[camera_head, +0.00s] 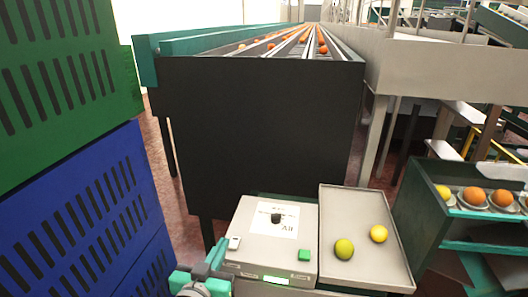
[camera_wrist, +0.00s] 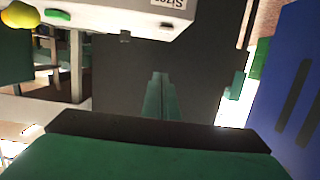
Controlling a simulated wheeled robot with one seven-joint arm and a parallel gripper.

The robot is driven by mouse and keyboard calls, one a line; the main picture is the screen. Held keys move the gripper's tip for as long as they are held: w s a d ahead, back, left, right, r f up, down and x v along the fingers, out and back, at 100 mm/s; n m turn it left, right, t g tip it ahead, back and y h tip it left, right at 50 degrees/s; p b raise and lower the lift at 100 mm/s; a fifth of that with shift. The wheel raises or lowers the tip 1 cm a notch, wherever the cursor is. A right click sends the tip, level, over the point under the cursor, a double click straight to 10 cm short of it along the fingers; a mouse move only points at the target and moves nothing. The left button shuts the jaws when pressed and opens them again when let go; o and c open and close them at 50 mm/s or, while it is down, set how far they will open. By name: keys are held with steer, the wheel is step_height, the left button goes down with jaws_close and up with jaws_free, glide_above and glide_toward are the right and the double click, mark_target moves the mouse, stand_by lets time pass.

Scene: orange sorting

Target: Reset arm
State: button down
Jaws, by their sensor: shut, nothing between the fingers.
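My gripper (camera_wrist: 160,76) is shut and empty, its two teal fingers together in the middle of the wrist view. In the head view, part of my gripper (camera_head: 219,252) shows at the bottom, just left of the grey control box (camera_head: 248,246). The box has a black knob, a green button and a lit green strip. To its right is a grey tray (camera_head: 340,203) with a green fruit (camera_head: 344,249) and a yellow fruit (camera_head: 378,233). The wrist view looks upside down, with the box edge (camera_wrist: 130,12) at the top. Most of my arm is hidden.
Stacked green (camera_head: 60,60) and blue (camera_head: 85,225) crates stand close on the left. A dark-fronted conveyor (camera_head: 262,130) carrying oranges runs away behind the box. A green-sided rack (camera_head: 425,215) with several fruits stands at the right.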

steer(key=s+d+f+n+y, duration=0.1)
steer(key=s+d+f+n, duration=0.1)
steer(key=s+d+f, duration=0.5)
steer(key=s+d+f+n+y, duration=0.15)
steer(key=s+f, duration=0.35)
steer(key=f, duration=0.7)
steer(key=s+d+m, duration=0.1)
steer(key=s+d, duration=0.2)
steer(key=s, duration=0.9)
steer(key=s+d+f+m, duration=0.1)
steer(key=s+d, duration=0.2)
steer(key=s, duration=0.9)
steer(key=shift+d+f+h, duration=0.15)
steer(key=shift+d+h, duration=0.05)
steer(key=shift+h, duration=0.25)
